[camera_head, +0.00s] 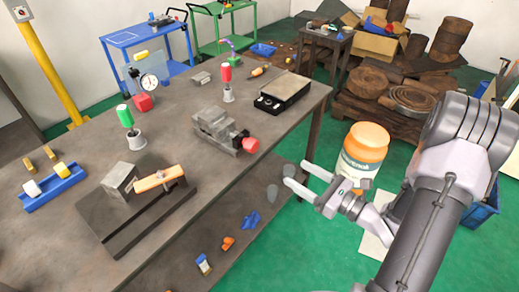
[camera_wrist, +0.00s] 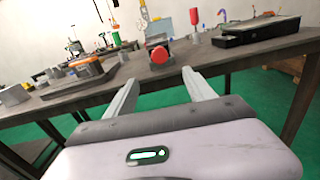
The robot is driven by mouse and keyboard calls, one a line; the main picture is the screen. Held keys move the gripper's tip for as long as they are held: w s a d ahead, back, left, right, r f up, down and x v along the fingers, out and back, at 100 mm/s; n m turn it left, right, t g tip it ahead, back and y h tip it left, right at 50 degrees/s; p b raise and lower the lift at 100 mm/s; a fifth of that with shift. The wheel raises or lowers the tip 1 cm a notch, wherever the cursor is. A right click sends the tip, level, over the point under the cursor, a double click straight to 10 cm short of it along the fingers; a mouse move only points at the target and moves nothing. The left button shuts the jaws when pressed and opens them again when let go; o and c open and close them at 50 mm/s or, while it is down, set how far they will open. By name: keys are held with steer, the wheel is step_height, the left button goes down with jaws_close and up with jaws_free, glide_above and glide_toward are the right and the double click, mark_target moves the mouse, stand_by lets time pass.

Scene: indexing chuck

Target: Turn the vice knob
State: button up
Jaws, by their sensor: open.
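The vice (camera_head: 218,128) is a small grey metal block assembly on the workbench, with a red round knob (camera_head: 250,145) on its right end facing the bench's front edge. In the wrist view the red knob (camera_wrist: 159,55) faces me, in front of the grey vice body (camera_wrist: 157,44). My gripper (camera_head: 295,177) is open and empty, off the bench's front edge, to the right of the knob and apart from it. In the wrist view its two fingers (camera_wrist: 161,80) point toward the bench, with the knob seen above and between their tips.
The workbench (camera_head: 185,97) also bears a black-and-grey box (camera_head: 283,92), a red-topped stand (camera_head: 227,82), a green-handled tool (camera_head: 127,120) and an orange-topped fixture (camera_head: 150,190). An orange-lidded jar (camera_head: 364,150) shows behind my gripper. Green floor lies before the bench.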

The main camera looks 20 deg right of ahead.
mark_target(256, 148)
steer(key=b+x, duration=0.3)
steer(key=x, duration=1.4)
steer(key=shift+w+a+b, duration=0.15)
steer(key=shift+a+b, duration=0.05)
steer(key=shift+b, duration=0.15)
steer(key=shift+c, duration=0.2)
steer(key=c, duration=1.3)
